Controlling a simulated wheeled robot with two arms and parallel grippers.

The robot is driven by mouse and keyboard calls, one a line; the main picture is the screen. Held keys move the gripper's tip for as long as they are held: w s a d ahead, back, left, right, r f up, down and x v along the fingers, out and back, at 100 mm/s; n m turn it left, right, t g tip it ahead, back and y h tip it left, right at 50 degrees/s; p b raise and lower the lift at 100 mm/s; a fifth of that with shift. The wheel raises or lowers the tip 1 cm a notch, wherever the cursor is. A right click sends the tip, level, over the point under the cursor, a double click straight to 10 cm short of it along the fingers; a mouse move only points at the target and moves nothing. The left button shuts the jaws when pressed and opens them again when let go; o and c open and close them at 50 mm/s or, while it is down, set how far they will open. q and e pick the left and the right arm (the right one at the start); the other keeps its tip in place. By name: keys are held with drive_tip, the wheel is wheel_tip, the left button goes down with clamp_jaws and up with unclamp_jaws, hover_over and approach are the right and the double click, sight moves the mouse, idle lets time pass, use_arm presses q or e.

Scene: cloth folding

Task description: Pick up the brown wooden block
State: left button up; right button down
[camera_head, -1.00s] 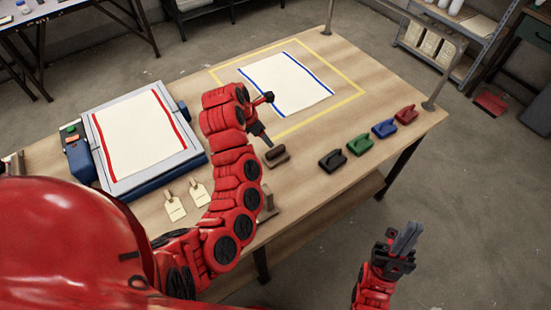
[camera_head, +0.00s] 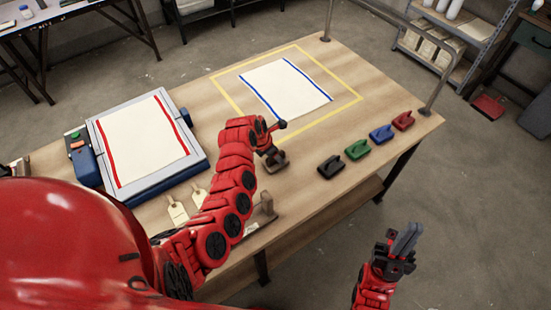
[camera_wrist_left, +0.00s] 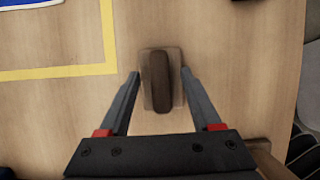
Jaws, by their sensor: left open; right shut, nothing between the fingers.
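The brown wooden block (camera_head: 276,166) has a flat base with a darker raised handle and rests on the table. It also shows in the left wrist view (camera_wrist_left: 162,80), upright in the picture. My left gripper (camera_head: 270,152) is right above the block, partly covering it. In the left wrist view its two fingers (camera_wrist_left: 160,83) are open, one on each side of the block, with a gap to its left. My right gripper (camera_head: 405,238) is shut and empty, out over the floor past the table's front edge.
Black (camera_head: 331,167), green (camera_head: 358,149), blue (camera_head: 382,133) and red (camera_head: 403,121) handled blocks stand in a row to the right. A blue-striped cloth (camera_head: 286,88) lies inside a yellow outline. A red-striped cloth (camera_head: 140,138) lies on a press at left. Two tags (camera_head: 177,213) lie near the front.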

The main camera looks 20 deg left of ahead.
use_arm(q)
drive_tip(key=shift+d+f, duration=0.1)
drive_tip(key=shift+f, duration=0.15)
clamp_jaws()
drive_tip(key=shift+r, duration=0.1)
